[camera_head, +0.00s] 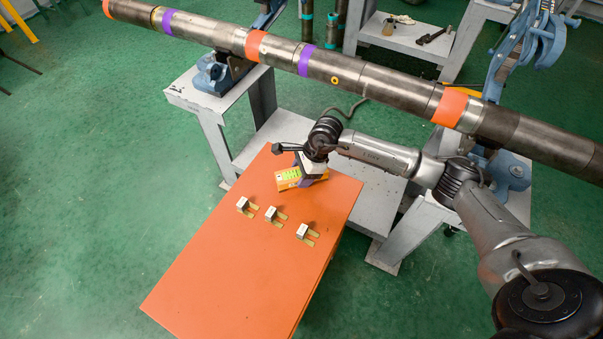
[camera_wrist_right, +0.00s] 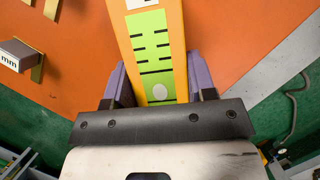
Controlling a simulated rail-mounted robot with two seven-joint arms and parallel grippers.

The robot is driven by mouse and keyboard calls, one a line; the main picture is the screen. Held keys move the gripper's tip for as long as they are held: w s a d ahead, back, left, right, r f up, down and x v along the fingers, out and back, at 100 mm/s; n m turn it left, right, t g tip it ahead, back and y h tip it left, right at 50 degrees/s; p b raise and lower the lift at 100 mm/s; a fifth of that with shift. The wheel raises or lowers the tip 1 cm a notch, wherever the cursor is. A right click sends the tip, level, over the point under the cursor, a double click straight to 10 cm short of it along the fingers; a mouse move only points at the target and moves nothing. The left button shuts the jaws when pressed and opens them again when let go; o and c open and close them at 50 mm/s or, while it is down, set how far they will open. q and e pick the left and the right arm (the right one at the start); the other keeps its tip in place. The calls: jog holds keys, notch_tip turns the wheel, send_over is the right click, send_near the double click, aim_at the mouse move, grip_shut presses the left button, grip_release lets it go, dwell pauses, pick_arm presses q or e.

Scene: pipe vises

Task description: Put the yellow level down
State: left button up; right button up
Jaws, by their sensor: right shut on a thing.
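The yellow level (camera_head: 290,177) is at the far end of the orange tabletop, with a green marked face turned up. In the right wrist view the yellow level (camera_wrist_right: 156,50) runs between the two purple fingers. My right gripper (camera_head: 308,180) is shut on the level; it also shows in the right wrist view (camera_wrist_right: 158,85). Whether the level touches the tabletop or is just above it, I cannot tell. My left gripper is not in view.
The orange table (camera_head: 235,265) carries several small metal blocks (camera_head: 272,213) on slotted yellow plates. A long pipe (camera_head: 345,73) with orange and purple bands lies across blue vises (camera_head: 218,72) behind. The table's near half is clear.

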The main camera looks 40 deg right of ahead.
jog(key=shift+f, duration=0.1)
jog(key=o, duration=1.3)
jog(key=shift+c, duration=0.2)
jog(key=shift+r, duration=0.3)
jog(key=p+v, duration=0.2)
jog(key=v, duration=0.9)
jog(key=shift+d+r, duration=0.25)
jog(key=shift+r, duration=0.05)
jog(key=shift+s+a, duration=0.1)
